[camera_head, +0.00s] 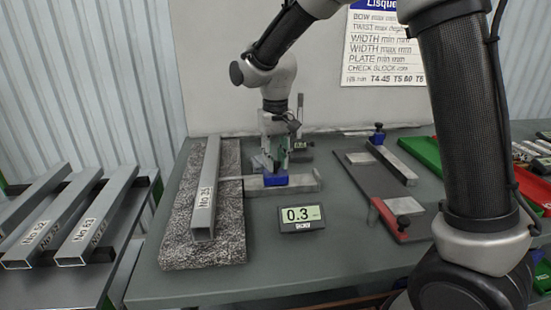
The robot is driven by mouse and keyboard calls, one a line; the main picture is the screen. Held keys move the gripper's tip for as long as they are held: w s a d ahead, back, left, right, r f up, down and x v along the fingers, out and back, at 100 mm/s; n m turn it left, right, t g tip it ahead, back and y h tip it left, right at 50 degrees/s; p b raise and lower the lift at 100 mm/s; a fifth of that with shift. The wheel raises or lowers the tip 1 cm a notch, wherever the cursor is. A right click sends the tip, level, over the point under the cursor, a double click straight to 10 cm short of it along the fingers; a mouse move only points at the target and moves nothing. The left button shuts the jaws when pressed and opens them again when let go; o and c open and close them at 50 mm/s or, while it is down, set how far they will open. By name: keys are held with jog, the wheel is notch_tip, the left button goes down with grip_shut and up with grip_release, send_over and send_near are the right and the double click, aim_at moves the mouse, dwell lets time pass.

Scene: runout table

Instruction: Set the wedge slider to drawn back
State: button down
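The wedge slider looks to be the blue block (275,180) on a flat metal bar (304,183) that lies crosswise on the table. A thin strip runs from the bar's left end to the granite slab. My gripper (272,168) points down at the blue block from just above and behind it. Its fingers overlap the block in the picture, so I cannot tell whether they touch it or how far they are apart. A green part shows beside the fingers. A square tube marked No 35 (206,190) lies on the granite slab (228,230), left of the bar.
A display reading 0.3 (301,217) stands in front of the bar. A dark plate fixture (362,175) with a red clamp block (390,222) is to the right. Green trays (424,152) lie beyond it. Several tubes rest on a side table at left. My arm hides part of the right side.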

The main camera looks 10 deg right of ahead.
jog(key=d, duration=0.8)
jog(key=shift+d, duration=0.2)
jog(key=c, duration=1.2)
grip_release()
jog(key=shift+d, duration=0.15)
jog(key=shift+o, duration=0.2)
jog(key=shift+r, duration=0.1)
notch_tip(320, 180, up, 12)
